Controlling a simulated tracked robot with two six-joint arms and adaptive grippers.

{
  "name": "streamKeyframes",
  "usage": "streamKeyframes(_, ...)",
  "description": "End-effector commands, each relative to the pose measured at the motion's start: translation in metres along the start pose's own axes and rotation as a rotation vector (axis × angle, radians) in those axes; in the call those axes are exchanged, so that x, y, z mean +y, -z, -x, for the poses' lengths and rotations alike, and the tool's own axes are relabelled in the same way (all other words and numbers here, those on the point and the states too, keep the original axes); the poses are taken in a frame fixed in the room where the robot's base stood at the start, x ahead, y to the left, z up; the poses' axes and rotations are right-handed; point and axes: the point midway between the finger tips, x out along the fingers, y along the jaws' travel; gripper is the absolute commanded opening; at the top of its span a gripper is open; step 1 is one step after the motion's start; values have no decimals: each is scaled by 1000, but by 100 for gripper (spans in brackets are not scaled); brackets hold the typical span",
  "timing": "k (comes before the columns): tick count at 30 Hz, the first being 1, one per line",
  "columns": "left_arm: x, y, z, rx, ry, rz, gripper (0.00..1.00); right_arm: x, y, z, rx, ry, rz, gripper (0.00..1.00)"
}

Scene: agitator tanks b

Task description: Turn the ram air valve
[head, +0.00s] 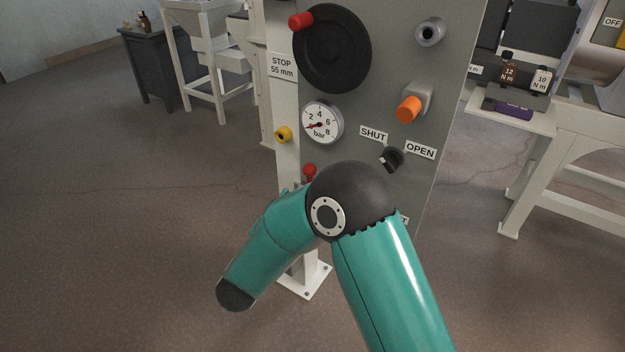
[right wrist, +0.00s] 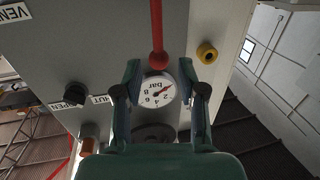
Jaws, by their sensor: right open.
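A small black valve knob (head: 393,157) sits on the grey panel by the SHUT (head: 373,133) and OPEN (head: 420,150) labels; its light mark faces left, but its exact setting is unclear. No name for the valve is readable. In the right wrist view, the panel appears upside down and the black knob (right wrist: 75,95) is left of my fingers. My right gripper (right wrist: 159,68) is open and empty in front of the pressure gauge (right wrist: 160,91), apart from the knob. In the head view my right arm's joint hides the gripper. My left gripper is out of view.
A red ball-ended lever (right wrist: 158,60) lies between my fingertips in the picture. The panel also carries a black handwheel (head: 332,48), an orange knob (head: 409,109) and a yellow knob (head: 283,134). A white bench (head: 515,118) stands at the right. The floor at left is clear.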

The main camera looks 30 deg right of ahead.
Motion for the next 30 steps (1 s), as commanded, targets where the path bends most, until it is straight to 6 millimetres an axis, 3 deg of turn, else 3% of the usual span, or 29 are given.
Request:
streamKeyframes(6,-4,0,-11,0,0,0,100,2,-2,-48,1,-5,-1,40)
streamKeyframes(12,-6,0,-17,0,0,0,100,1,-2,-78,0,-3,-1,40)
streamKeyframes(18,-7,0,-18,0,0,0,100,1,0,-91,1,0,1,40)
streamKeyframes(26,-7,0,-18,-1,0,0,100,1,0,-92,0,0,1,40)
streamKeyframes(30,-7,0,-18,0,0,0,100,1,0,-92,0,0,1,22)
